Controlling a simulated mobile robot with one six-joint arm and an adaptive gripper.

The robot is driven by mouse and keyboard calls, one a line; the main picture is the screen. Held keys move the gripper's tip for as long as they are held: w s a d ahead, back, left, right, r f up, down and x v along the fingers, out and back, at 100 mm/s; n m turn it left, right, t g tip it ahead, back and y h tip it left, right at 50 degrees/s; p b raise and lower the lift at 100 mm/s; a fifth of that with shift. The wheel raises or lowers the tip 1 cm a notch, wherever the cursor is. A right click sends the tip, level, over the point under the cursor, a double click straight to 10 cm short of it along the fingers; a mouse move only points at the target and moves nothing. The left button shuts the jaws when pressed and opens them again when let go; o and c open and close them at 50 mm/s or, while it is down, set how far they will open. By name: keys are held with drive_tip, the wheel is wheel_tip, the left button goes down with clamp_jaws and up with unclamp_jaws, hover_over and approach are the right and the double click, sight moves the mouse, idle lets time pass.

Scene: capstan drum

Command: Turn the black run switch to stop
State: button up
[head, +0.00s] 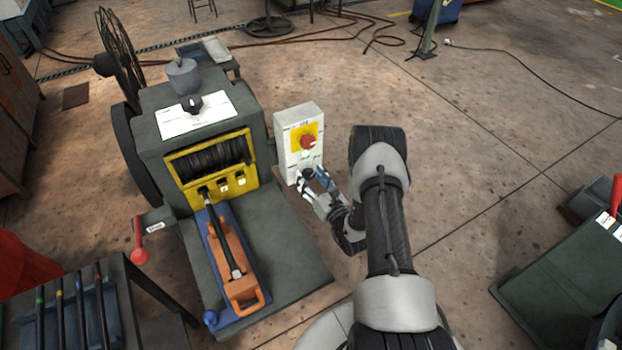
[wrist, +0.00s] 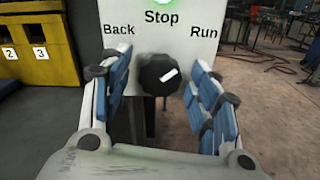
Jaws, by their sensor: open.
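The black run switch (wrist: 159,75) is a round knob on a pale panel (wrist: 128,15) marked Back, Stop and Run. Its white pointer mark slants up and right, toward Run. My gripper (wrist: 162,72) is open, with one blue-padded finger on each side of the knob. Neither finger visibly presses on the knob. In the head view my gripper (head: 315,180) is at the lower front of the pale control box (head: 285,143), and its fingers partly hide the knob.
A red button (head: 307,141) on a yellow plate sits above the switch. A green light (wrist: 165,2) glows above Stop. The grey machine (head: 155,120) with yellow-framed drum opening stands left of the box. Open floor (head: 470,130) lies to the right.

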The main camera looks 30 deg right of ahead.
drive_tip(key=shift+c, duration=0.5)
drive_tip(key=c, duration=1)
drive_tip(key=shift+o, duration=0.2)
drive_tip(key=shift+n, duration=0.3)
drive_tip(key=n+b, duration=0.2)
drive_tip(key=n, duration=0.2)
drive_tip(key=shift+n+b, duration=0.85)
drive_tip(key=shift+n, duration=1.75)
